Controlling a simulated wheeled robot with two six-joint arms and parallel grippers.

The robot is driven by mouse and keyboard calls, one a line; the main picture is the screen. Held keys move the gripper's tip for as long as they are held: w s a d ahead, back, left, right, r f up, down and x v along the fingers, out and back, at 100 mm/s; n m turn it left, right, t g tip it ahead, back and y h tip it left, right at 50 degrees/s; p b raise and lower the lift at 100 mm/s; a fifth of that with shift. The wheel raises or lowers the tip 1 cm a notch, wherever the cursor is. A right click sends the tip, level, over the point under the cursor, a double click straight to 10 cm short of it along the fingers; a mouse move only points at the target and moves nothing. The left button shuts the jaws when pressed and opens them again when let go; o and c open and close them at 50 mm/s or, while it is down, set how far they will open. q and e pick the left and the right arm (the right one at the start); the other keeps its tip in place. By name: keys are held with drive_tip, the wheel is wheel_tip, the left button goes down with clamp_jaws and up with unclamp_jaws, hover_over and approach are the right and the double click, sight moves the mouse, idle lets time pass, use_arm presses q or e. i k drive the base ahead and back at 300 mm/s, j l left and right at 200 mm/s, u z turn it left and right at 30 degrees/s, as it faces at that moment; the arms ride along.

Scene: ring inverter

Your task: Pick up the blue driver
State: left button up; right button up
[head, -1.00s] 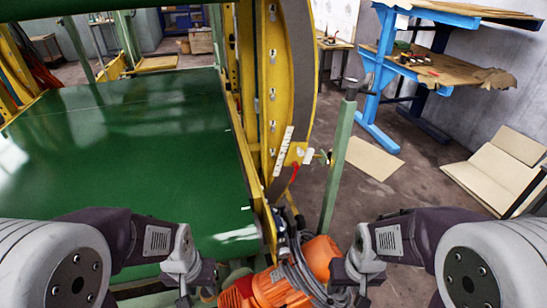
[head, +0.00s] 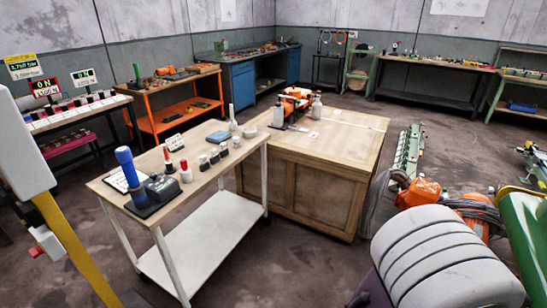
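A blue upright cylindrical tool (head: 128,167), which looks like the blue driver, stands at the near left corner of a light wood-topped cart (head: 205,177). Its lower end meets a dark grey block or base (head: 160,189), and I cannot tell how it is held there. Neither of my grippers is in view. A grey-white link of my own arm shows at the lower right, with its gripper out of the picture.
Red-and-white bottles (head: 185,171) and several small dark jars (head: 214,156) share the cart top. A wooden crate table (head: 310,185) stands right behind the cart. A yellow post (head: 75,250) rises at the near left. Orange machinery (head: 420,192) is at the right. Floor is clear between.

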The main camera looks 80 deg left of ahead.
sight(124, 155)
drive_tip(key=u, duration=4.05)
